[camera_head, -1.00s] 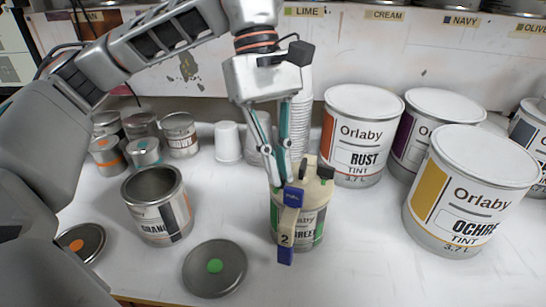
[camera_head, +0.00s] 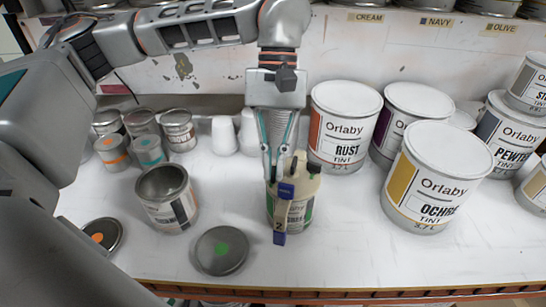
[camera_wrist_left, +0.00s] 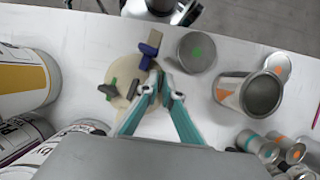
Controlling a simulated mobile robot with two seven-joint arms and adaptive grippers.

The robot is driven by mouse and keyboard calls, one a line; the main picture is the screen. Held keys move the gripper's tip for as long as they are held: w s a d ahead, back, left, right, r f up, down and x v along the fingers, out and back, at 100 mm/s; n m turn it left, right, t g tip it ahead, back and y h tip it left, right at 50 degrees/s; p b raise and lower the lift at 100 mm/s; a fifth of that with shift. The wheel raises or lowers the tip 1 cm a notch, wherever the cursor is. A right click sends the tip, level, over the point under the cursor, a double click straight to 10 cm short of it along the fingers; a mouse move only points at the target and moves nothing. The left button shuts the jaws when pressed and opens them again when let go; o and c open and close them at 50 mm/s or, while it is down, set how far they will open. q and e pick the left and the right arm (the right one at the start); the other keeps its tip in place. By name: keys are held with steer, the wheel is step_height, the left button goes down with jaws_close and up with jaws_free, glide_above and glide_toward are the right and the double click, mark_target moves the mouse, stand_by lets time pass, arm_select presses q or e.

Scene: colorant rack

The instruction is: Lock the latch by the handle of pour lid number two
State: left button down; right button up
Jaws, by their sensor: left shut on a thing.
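The pour lid number two (camera_head: 302,166) is cream and sits on a can with a green label (camera_head: 308,206). A tan bar marked 2 (camera_head: 282,217), with blue ends, hangs at its front. In the left wrist view the lid (camera_wrist_left: 118,70) shows from above, with dark and green latch pieces (camera_wrist_left: 133,88). My left gripper (camera_head: 271,176) points down at the lid's left side. It is shut on a small latch by the lid's handle, just behind the blue piece (camera_wrist_left: 149,48). The fingertips (camera_wrist_left: 161,82) hide most of that latch.
An open can (camera_head: 165,186) and a loose lid with a green dot (camera_head: 221,250) stand on the left. Small cans (camera_head: 178,128) and white cups (camera_head: 224,136) are behind. Large Rust (camera_head: 343,125) and Ochre (camera_head: 437,178) cans stand on the right.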

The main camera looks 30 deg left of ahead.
stand_by(0.4)
arm_select(q)
steer(key=c, duration=2.2)
jaws_free()
steer(key=shift+v, duration=4)
steer(key=shift+s, duration=0.15)
